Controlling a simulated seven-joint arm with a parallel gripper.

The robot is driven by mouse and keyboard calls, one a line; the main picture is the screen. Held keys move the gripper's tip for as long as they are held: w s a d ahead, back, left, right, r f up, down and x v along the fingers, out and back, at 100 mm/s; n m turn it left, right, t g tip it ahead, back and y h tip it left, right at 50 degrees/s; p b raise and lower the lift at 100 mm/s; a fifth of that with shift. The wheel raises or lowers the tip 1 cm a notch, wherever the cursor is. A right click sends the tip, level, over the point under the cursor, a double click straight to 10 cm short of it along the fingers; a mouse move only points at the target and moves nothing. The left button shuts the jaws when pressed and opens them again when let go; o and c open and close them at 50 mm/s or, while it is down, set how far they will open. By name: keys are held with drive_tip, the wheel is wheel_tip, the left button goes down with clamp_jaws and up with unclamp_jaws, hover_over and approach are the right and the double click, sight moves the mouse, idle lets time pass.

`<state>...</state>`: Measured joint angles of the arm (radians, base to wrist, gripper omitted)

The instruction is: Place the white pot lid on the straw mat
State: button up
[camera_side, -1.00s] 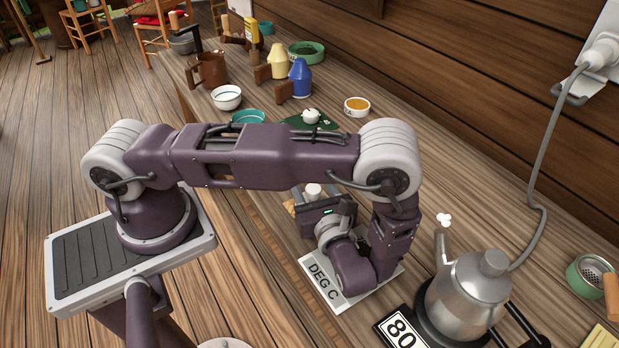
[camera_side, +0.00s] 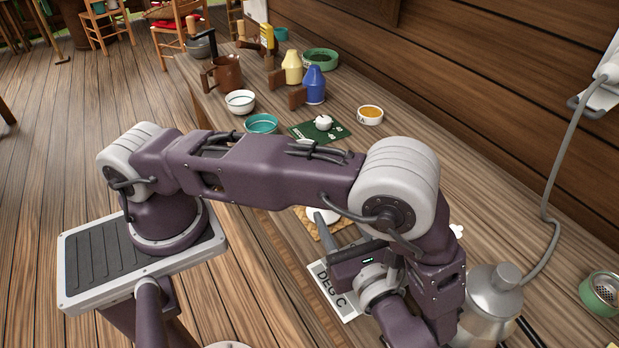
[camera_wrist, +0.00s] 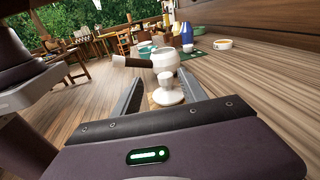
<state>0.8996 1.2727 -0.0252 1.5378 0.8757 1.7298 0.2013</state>
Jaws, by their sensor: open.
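The white pot lid (camera_side: 322,215) lies on the straw mat (camera_side: 334,236), partly hidden by my arm and a finger. In the wrist view the lid (camera_wrist: 169,96), with its round knob up, shows beyond and between my fingers, on the mat (camera_wrist: 154,103). My gripper (camera_side: 325,226) is open, low and level, in front of the lid. Its two fingers also show in the wrist view (camera_wrist: 161,76), spread apart with nothing clamped between them. Whether a finger touches the lid I cannot tell.
A white pot (camera_wrist: 166,59) with a brown handle stands behind the lid. A DEG C card (camera_side: 335,290) lies beside my gripper, and a metal kettle (camera_side: 490,300) stands to the right. Bowls, a teal one (camera_side: 261,124) included, and bottles stand farther back.

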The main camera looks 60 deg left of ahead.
drive_tip(key=s+a+r+n+h, duration=0.2)
drive_tip(key=s+r+n+h, duration=0.2)
drive_tip(key=r+n+h, duration=0.1)
drive_tip(key=s+a+r+n+t+h, duration=0.1)
drive_tip(key=s+a+r+n+h, duration=0.1)
drive_tip(key=s+r+n+h, duration=0.2)
drive_tip(key=s+a+r+n+t+h, duration=0.1)
drive_tip(key=s+r+n+h, duration=0.3)
drive_tip(key=r+n+h, duration=0.3)
wheel_tip(320, 180, up, 6)
drive_tip(key=n, duration=0.3)
drive_tip(key=shift+a+f+n+h, duration=0.25)
drive_tip(key=shift+a+n+h, duration=0.15)
